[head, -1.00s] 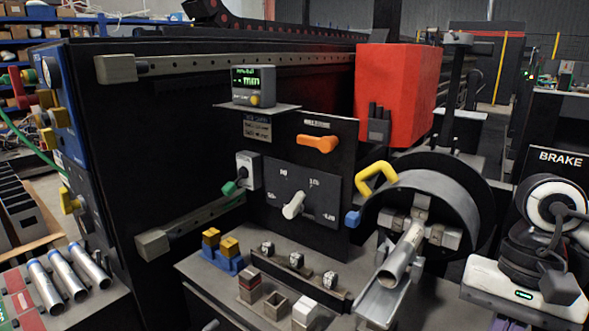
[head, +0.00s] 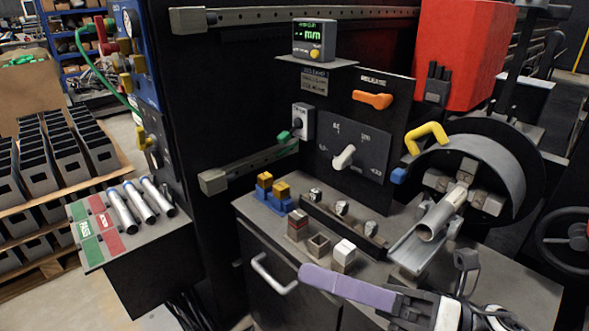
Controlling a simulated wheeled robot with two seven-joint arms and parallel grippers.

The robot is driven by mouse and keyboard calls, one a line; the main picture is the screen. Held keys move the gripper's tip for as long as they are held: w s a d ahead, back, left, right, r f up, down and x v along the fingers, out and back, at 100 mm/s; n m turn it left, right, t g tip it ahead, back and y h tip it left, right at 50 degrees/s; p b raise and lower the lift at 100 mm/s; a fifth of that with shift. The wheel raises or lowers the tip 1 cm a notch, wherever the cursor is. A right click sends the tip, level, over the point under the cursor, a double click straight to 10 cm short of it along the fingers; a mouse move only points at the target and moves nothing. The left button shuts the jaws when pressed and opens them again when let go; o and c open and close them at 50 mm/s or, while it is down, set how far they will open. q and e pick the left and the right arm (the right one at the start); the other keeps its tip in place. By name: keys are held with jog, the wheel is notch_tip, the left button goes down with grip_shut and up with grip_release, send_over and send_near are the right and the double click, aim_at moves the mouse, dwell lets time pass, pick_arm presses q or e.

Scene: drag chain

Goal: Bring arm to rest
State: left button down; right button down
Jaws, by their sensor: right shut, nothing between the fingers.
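My right gripper (head: 318,277) is in the head view at the bottom, right of centre. Its arm comes in from the lower right edge. Its long purple fingers are together, shut and empty, pointing left. They show in front of the grey bench top (head: 480,290), close to its front edge in the picture; I cannot tell how far above it they are. My left gripper and left arm are not in view.
A lathe chuck (head: 480,165) holds a metal tube (head: 440,215) at the right. Small blocks (head: 343,255) stand on the bench near the purple fingers. A silver door handle (head: 270,275) is below. Three tubes (head: 140,200) lie on the left stand.

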jog(key=w+d+f+m+t+h, duration=0.25)
jog(key=f+m+t+h, duration=0.2)
jog(key=m, duration=0.45)
jog(key=w+d+f+m+t+h+p, duration=0.1)
jog(key=w+d+f+m+t+h, duration=0.15)
jog(key=f+m+h, duration=0.4)
jog(key=w+d+f+m+t+h, duration=0.1)
jog(key=w+d+f+m+t, duration=0.2)
jog(key=m, duration=0.7)
jog(key=s+d+f+m+g+h, duration=0.1)
jog(key=s+f+m+g+h, duration=0.2)
jog(key=s+f+m, duration=0.3)
jog(key=s+d+f+m+g+h+p, duration=0.1)
jog(key=s+d+f+m+g+h, duration=0.1)
jog(key=s+f+m, duration=0.5)
jog(key=s+f+g+h, duration=0.1)
jog(key=s+f, duration=0.3)
jog(key=f, duration=0.5)
jog(key=shift+g, duration=0.3)
